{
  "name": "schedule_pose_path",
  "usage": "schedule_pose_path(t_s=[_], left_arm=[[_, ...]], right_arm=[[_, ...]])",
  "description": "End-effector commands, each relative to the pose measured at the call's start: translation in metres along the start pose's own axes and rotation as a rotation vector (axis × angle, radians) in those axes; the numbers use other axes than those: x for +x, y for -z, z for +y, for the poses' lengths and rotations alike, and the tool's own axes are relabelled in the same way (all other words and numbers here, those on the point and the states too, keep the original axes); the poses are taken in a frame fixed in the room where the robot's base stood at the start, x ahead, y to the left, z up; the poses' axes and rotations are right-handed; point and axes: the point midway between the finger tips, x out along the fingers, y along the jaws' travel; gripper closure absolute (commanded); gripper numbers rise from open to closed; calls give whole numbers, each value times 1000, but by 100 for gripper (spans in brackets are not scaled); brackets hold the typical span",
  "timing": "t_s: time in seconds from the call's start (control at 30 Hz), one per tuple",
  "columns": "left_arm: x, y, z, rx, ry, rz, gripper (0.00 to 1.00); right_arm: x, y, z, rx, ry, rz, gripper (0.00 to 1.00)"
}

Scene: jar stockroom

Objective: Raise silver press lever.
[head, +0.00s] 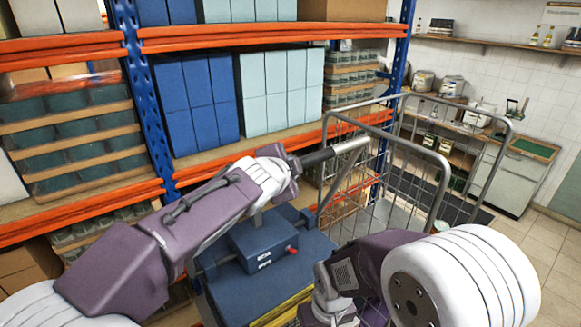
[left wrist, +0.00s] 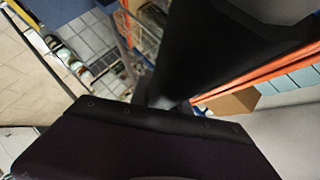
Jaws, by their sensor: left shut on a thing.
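The silver press lever (head: 350,146) shows in the head view as a pale metal bar sticking out to the right beyond my left gripper (head: 318,158). The black fingers of that gripper are shut on the lever and hide part of it. A thin grey arm (head: 328,187) slants up from the blue press (head: 262,246), which has a small red knob on its front. In the left wrist view, dark gripper parts fill much of the picture and a small piece of the grey lever (left wrist: 166,103) shows between them. My right gripper is not visible.
A wire cage trolley (head: 440,160) stands close to the right of the lever. Behind are racks with orange beams (head: 230,40), holding blue and pale boxes and jars. My right arm fills the lower right. Tiled floor lies at the far right.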

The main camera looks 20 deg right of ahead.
Motion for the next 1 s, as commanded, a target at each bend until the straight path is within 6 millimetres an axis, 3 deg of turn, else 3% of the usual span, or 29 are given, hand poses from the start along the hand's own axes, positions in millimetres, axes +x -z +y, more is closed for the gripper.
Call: schedule_pose_path(t_s=[0.07,0.1,0.13,0.17,0.47,0.57,0.8,1.0], left_arm=[[3,-5,6,0,-13,-13,100],[3,-5,6,0,-13,-13,67],[3,-4,6,0,-12,-12,59],[2,-4,6,0,-12,-11,57],[-1,-2,3,0,-5,-4,57],[-13,-2,3,-1,-3,-2,57],[-66,-4,4,-2,-4,-3,57],[-86,-4,3,-2,-9,-7,57]], right_arm=[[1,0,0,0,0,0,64],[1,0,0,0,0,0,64],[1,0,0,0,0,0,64],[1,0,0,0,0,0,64],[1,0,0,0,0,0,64],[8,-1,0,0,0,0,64],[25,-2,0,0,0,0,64],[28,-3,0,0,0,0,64]])
